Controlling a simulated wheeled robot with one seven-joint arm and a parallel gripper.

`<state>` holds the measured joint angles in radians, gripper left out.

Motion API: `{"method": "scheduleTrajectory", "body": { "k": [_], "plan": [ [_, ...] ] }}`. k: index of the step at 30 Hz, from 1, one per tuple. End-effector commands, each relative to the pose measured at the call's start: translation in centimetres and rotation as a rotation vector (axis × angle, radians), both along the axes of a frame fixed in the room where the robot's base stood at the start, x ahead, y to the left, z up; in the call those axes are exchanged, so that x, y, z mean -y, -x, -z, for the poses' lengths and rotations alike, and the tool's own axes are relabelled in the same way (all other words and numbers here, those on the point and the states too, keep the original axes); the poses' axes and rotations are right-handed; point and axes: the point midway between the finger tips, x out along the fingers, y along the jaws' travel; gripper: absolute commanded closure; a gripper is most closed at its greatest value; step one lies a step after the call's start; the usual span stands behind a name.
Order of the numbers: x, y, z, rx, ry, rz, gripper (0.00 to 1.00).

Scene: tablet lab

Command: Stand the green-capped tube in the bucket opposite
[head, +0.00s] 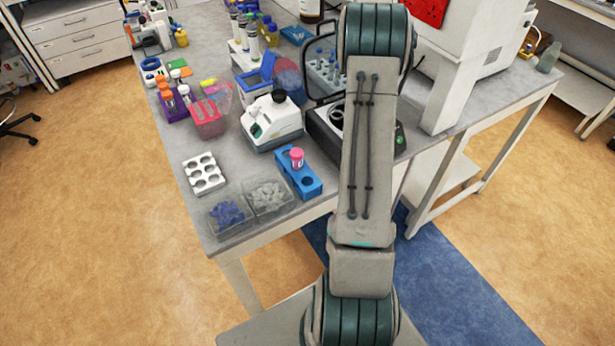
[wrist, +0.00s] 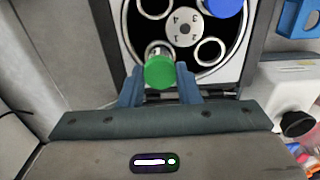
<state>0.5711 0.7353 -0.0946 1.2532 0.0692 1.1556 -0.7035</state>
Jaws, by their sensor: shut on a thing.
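The green-capped tube (wrist: 160,71) is between the two blue fingers of my gripper (wrist: 160,88) in the wrist view, and the gripper is shut on it. Its clear body points at the lower-left bucket of the rotor (wrist: 185,29); I cannot tell how deep it is in that bucket. A blue-capped tube (wrist: 222,6) sits in the upper-right bucket, diagonally across the rotor. The upper-left bucket (wrist: 155,6) and the lower-right bucket (wrist: 210,51) look empty. In the head view, my arm hides the gripper, the green-capped tube and much of the centrifuge (head: 323,132).
A blue rack (head: 306,186) with a pink-capped tube (head: 297,157) stands near the bench's front edge. Beside it are clear bins of blue and pale pieces (head: 268,196), a white rack (head: 204,173) and a small white device (head: 272,122). A large white machine stands right of my arm.

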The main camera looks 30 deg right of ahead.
Motion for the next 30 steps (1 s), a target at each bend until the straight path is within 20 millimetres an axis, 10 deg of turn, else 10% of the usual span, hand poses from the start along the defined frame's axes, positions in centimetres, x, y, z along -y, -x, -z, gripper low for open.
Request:
{"method": "scheduleTrajectory", "body": {
  "k": [21, 24, 30],
  "plan": [
    [0.0, 0.0, 1.4, 0.0, 0.0, 0.0, 0.85],
    [0.0, 0.0, 1.4, 0.0, 0.0, 0.0, 0.45],
    [0.0, 0.0, 1.4, 0.0, 0.0, 0.0, 0.45]
  ]
}}
